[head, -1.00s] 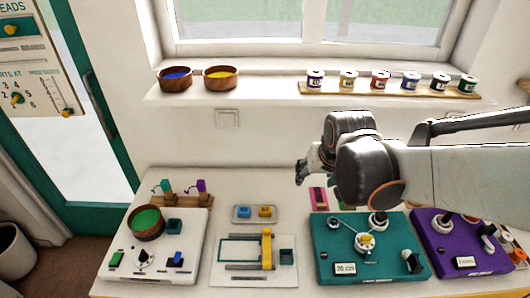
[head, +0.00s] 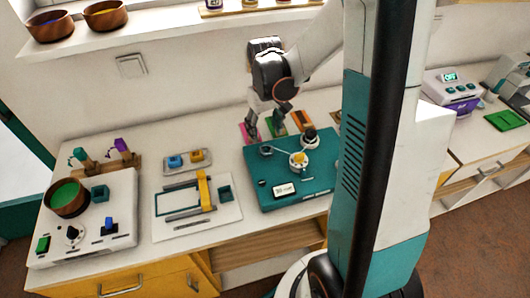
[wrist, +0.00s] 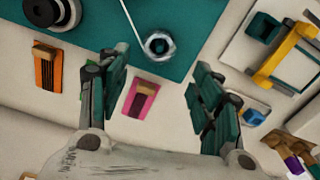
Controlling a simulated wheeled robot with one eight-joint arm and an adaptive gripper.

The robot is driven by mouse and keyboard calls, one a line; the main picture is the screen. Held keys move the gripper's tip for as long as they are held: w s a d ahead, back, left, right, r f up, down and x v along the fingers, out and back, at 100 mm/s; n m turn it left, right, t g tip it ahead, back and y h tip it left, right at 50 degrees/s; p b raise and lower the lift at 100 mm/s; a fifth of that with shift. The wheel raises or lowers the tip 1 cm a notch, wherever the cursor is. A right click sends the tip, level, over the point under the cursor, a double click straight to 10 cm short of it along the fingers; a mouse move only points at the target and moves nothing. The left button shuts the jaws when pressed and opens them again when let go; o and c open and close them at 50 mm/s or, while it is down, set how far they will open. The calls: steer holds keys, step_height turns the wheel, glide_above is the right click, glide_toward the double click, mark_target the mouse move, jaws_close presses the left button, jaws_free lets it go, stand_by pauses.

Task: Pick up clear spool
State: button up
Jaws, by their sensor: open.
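A small, pale ring-shaped spool, which looks like the clear spool (wrist: 158,45), stands on the teal board (wrist: 185,12) with a thin line running from it. In the head view the same spool (head: 265,150) is small, at the back left of the teal board (head: 260,180). My gripper (wrist: 158,62) points down, open and empty, its two fingers on either side of the spool in the wrist view. In the head view my gripper (head: 266,128) hangs behind the board's back left corner, apart from the spool.
A dark spool (head: 310,136) and a white winder with a yellow top (head: 298,161) share the board. Pink (head: 249,131), green and orange cards lie behind it. A white board with a yellow slider (head: 204,190) is to the left. My column hides the right side.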

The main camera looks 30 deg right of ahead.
mark_target(266, 148)
steer(key=f+b, duration=0.3)
steer(key=f, duration=0.5)
steer(key=shift+s+f, duration=0.1)
steer(key=shift+s, duration=0.1)
steer(key=shift+c, duration=0.5)
steer(key=c, duration=0.7)
steer(key=shift+c, duration=0.2)
